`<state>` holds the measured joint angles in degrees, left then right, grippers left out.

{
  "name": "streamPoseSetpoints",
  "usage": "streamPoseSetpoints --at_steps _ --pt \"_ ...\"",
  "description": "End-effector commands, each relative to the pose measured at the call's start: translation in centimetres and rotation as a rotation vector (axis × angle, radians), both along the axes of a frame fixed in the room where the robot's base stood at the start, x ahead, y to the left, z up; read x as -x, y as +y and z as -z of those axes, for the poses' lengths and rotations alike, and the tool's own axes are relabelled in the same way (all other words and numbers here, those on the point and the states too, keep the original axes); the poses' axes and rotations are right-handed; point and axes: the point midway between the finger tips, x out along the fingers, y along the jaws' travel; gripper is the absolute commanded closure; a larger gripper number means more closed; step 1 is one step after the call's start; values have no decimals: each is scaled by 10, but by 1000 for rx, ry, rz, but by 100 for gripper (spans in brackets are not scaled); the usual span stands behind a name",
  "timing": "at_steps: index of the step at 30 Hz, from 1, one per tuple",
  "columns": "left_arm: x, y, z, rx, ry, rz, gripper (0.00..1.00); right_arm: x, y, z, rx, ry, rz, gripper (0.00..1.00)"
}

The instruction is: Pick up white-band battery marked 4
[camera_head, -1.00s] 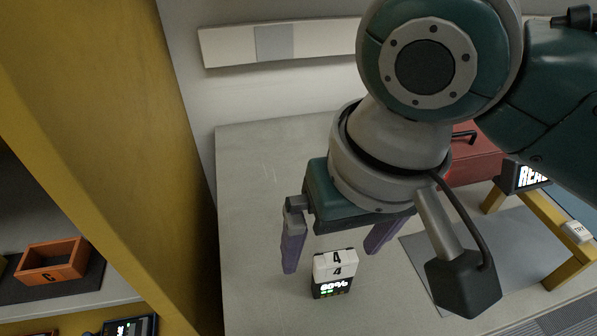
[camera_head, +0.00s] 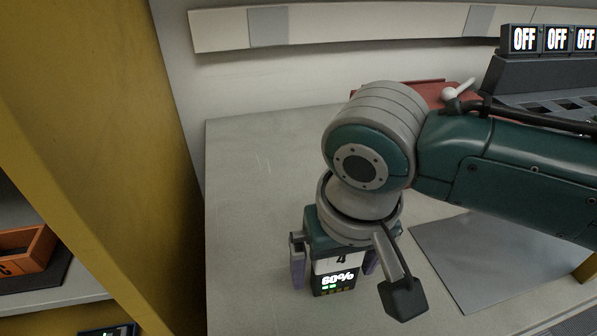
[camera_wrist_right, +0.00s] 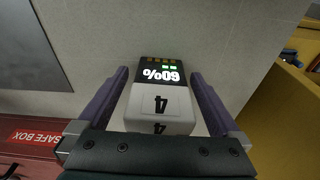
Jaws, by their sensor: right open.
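The white-band battery marked 4 (camera_head: 336,277) stands on the grey table. It has a white upper part with a black 4 and a dark lower part with a display reading 60%. My right gripper (camera_head: 333,268) is open and lowered around it, one purple finger on each side. In the right wrist view, the battery (camera_wrist_right: 160,102) sits between the two fingers of the right gripper (camera_wrist_right: 157,95), with a visible gap at each side. The right gripper's body hides the battery's top in the head view. My left gripper is not in view.
A yellow shelf unit (camera_head: 110,130) with an orange bin (camera_head: 28,250) rises at left. A grey mat (camera_head: 490,255) lies at right. A red box (camera_head: 425,92) and a dark rack with OFF displays (camera_head: 545,70) stand behind. The table left of the battery is clear.

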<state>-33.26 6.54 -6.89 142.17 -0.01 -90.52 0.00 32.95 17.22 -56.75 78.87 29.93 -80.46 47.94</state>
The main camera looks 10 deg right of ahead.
Motion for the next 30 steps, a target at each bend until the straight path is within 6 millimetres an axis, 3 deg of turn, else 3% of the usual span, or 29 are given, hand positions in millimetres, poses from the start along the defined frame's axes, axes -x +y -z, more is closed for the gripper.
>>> streamPoseSetpoints --at_steps 8,30 --pt "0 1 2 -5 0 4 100 -1 0 5 0 -1 -1 0" --pt "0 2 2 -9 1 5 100 -1 0 5 0 -1 0 82"
